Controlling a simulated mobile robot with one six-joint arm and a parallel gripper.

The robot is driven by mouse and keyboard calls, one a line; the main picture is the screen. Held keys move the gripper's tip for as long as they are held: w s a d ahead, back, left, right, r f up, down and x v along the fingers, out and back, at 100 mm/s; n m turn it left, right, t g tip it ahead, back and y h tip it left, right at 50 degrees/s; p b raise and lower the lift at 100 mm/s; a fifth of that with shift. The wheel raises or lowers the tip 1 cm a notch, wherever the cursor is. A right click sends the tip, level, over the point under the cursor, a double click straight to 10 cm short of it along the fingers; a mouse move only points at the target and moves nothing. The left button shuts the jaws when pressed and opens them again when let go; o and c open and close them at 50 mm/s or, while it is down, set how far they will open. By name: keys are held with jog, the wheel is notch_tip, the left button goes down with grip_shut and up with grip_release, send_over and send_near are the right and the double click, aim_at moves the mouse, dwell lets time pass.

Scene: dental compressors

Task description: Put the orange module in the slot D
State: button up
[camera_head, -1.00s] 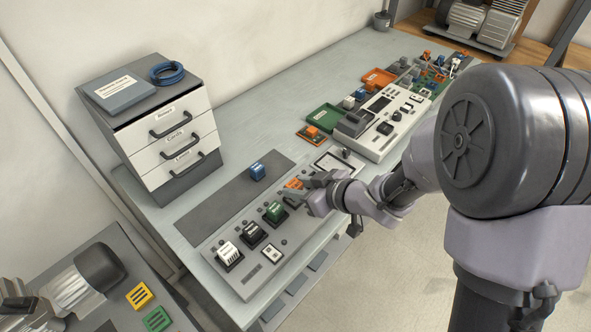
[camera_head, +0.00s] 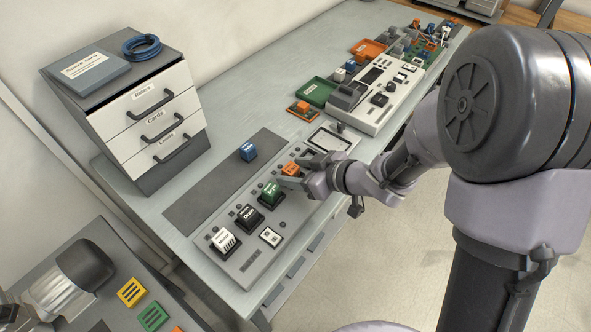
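An orange module (camera_head: 290,169) stands at the fourth place of the row on the grey panel (camera_head: 240,267), beyond the green module (camera_head: 269,193). It looks seated, but its base is partly hidden by my gripper. The slot letters are too small to read. My gripper (camera_head: 301,171) is right at the orange module, with its two fingers spread apart, one on the near-left side and one on the far-right side. Whether a finger touches the module cannot be told. A second orange block (camera_head: 302,107) sits on a small board farther back.
A black module (camera_head: 248,217) and a white module (camera_head: 224,240) fill the nearer places. A blue module (camera_head: 247,151) stands on the dark strip (camera_head: 205,195) behind. A drawer unit (camera_head: 155,125) is at left; a green tray (camera_head: 317,91) and a white device (camera_head: 381,95) lie beyond.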

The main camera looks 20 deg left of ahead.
jog(key=shift+r, duration=0.25)
jog(key=d+r+m+t+h+p, duration=0.3)
jog(key=d+r+m+h, duration=0.2)
jog(key=d+r, duration=0.7)
jog(key=d+r+m+t+h+p, duration=0.3)
jog(key=d+r+m+h, duration=0.4)
jog(key=d, duration=0.9)
jog(key=s+a+r+m+g+y, duration=0.1)
jog(key=s+a+m+g, duration=0.1)
jog(key=s, duration=0.7)
jog(key=s+a+r+m+g+y, duration=0.2)
jog(key=s+a+m, duration=0.1)
jog(key=s, duration=0.5)
jog(key=shift+s+a+m+y, duration=0.2)
jog(key=shift+s+m+y, duration=0.15)
jog(key=shift+m, duration=0.15)
